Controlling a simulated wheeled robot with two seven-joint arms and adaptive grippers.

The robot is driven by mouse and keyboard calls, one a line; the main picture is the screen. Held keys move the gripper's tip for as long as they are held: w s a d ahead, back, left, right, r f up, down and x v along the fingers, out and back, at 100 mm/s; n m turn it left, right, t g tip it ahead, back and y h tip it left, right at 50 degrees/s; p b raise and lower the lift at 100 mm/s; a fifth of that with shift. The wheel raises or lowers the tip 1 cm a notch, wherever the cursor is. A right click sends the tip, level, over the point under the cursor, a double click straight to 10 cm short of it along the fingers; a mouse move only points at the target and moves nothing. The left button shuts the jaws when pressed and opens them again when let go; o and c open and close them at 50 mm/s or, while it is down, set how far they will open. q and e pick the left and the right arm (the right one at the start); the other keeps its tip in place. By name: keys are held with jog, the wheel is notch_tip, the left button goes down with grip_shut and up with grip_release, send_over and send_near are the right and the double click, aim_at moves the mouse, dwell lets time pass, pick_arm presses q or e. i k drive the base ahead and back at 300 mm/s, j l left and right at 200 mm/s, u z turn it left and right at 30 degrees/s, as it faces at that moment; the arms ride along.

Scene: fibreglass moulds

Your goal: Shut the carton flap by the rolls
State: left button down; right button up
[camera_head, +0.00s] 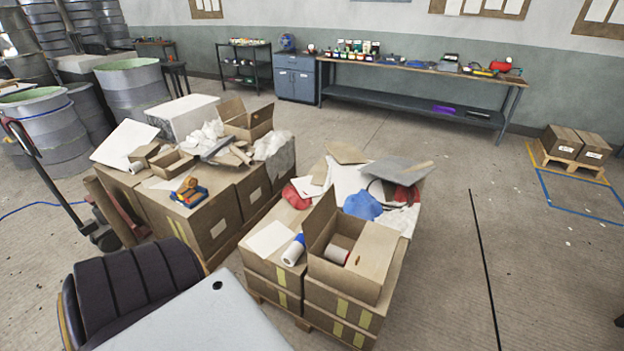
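An open cardboard carton (344,278) stands on the front right stack of boxes. One tall flap (319,222) stands up at its left rear. Another panel (374,252) lies nearly flat over its right part. A roll with a reddish end (337,254) lies in the carton's opening. A white roll with a blue end (293,251) lies just left of the carton, on the stack. The inside of the carton is partly hidden. Neither of my grippers shows in the head view.
A blue crumpled cloth (362,206), a red cloth (294,197) and a grey sheet (397,170) lie behind the carton. A second cluttered stack (195,222) stands to the left. A dark padded seat (128,287) is at the front left. The floor to the right is mostly clear.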

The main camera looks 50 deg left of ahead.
aim_at(313, 225)
jog(key=j, duration=0.5)
jog(key=k+j+z, duration=0.1)
jog(key=j, duration=0.35)
jog(key=k+j, duration=0.1)
jog(key=j, duration=0.4)
jog(key=k+j+z, duration=0.1)
jog(key=j, duration=0.35)
jog(key=k+j, duration=0.1)
jog(key=j, duration=0.4)
jog(key=k+j+z, duration=0.1)
jog(key=j, duration=0.35)
jog(key=k+j, duration=0.1)
jog(key=j, duration=0.4)
jog(key=k+j+z, duration=0.1)
jog(key=j, duration=0.35)
jog(key=i+j, duration=0.2)
jog(key=j, duration=0.2)
jog(key=i+j+z, duration=0.15)
jog(key=i+j, duration=0.1)
jog(key=j, duration=0.1)
